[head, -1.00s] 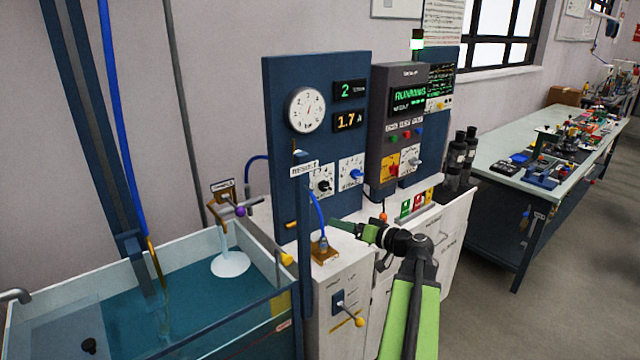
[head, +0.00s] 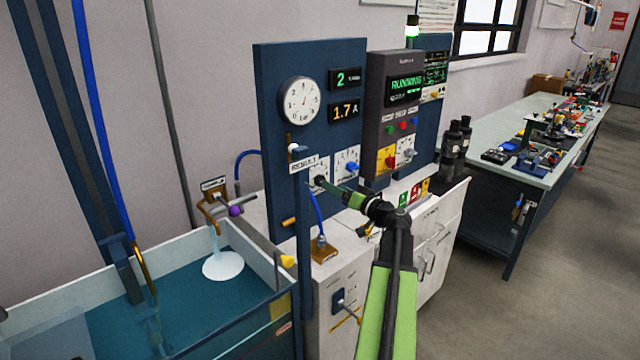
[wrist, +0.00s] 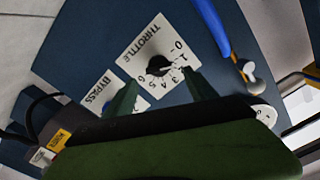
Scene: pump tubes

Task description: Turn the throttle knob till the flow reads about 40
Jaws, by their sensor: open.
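The throttle knob (wrist: 158,66) is black and sits on a white dial plate marked THROTTLE (wrist: 146,42) with a numbered scale. My gripper (wrist: 160,80) is open, its two green fingers to either side below the knob in the wrist view; I cannot tell whether they reach around it. In the head view my gripper (head: 326,185) is at the knob (head: 319,182) and partly covers its plate. The green display (head: 345,79) reads 2; its unit is too small to read. The orange display (head: 343,112) reads 1.7 A.
The blue bypass knob (head: 351,168) is close to the right of the throttle. A blue hose (head: 316,215) and a post (head: 304,250) stand at the left. A water tank (head: 150,310) fills the lower left. A dark control box (head: 390,110) stands right.

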